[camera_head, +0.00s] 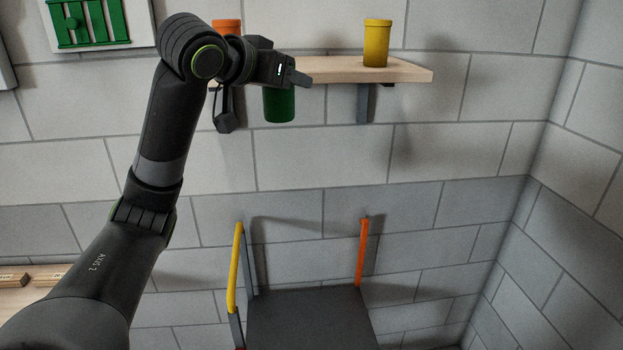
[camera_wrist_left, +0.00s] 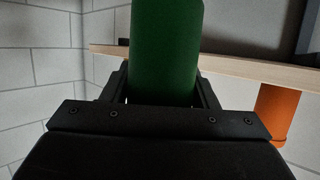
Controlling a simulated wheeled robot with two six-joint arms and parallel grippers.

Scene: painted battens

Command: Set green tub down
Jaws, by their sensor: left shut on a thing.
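The green tub (camera_head: 279,106) hangs from my left gripper (camera_head: 297,80), in front of the wall shelf in the head view. Its upper part is hidden by the gripper. In the left wrist view the green tub (camera_wrist_left: 165,50) stands between the two fingers of my left gripper (camera_wrist_left: 163,88), which is shut on it. The wooden shelf (camera_head: 335,71) is on the wall behind the gripper. A yellow tub (camera_head: 377,45) stands on it toward the right end. An orange tub (camera_head: 226,27) shows behind my left arm. My right gripper is not in view.
A dark chair or cart with a flat grey top (camera_head: 308,312), a yellow rail (camera_head: 236,268) and an orange post (camera_head: 362,254) stands below. Wooden battens (camera_head: 50,275) lie on a surface at left. A green rack panel (camera_head: 90,22) hangs upper left.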

